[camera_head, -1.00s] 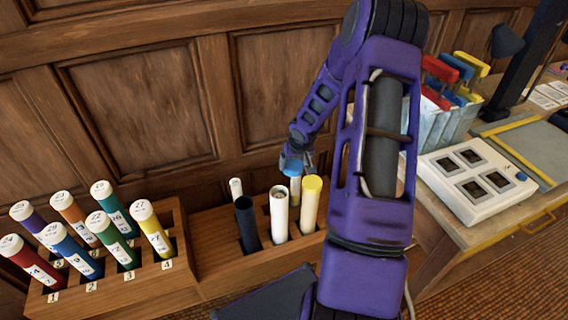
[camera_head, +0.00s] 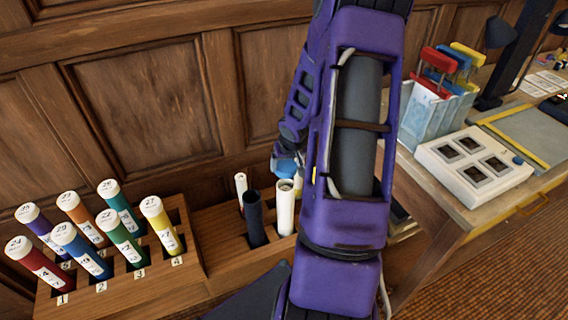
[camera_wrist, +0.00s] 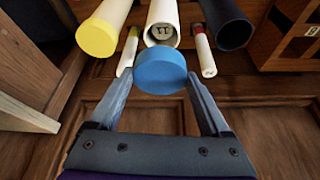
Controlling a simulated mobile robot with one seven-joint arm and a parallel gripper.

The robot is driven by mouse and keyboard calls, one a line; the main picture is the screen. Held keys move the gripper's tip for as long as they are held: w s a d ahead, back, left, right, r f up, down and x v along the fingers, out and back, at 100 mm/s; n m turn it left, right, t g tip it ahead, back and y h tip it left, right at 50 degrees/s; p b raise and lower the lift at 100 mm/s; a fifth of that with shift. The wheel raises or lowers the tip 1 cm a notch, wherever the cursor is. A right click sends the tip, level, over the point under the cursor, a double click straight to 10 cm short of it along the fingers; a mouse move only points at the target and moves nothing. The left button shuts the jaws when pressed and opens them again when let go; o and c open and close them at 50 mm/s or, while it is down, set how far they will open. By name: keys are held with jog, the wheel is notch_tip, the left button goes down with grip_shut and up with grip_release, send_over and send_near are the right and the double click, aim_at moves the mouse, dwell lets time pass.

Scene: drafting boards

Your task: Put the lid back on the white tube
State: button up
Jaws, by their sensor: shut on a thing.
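My gripper (camera_wrist: 161,88) is shut on a blue lid (camera_wrist: 160,71), held between its two fingertips. The blue lid also shows in the head view (camera_head: 286,168), just above the white tube (camera_head: 285,208). The white tube stands upright in a wooden rack with its mouth open. In the wrist view the white tube (camera_wrist: 162,14), marked 11, lies beyond the lid, which overlaps its near edge. The lid looks apart from the tube, but the gap is hard to judge. My arm hides much of the gripper in the head view.
A dark open tube (camera_head: 253,218) and a thin white one (camera_head: 240,186) stand beside the white tube. A yellow-capped tube (camera_wrist: 97,36) is close on its other side. A rack of coloured tubes (camera_head: 120,278) is at left; a desk with a white panel (camera_head: 473,167) is at right.

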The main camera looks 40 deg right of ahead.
notch_tip(320, 180, down, 4)
jog(key=b, duration=0.4)
jog(key=shift+f, duration=0.15)
jog(key=shift+f+b, duration=0.35)
jog(key=shift+f, duration=0.5)
jog(key=shift+f, duration=0.15)
dwell(1.4)
jog(key=o, duration=1.1)
jog(key=shift+r+p, duration=3.55)
jog(key=shift+p, duration=0.05)
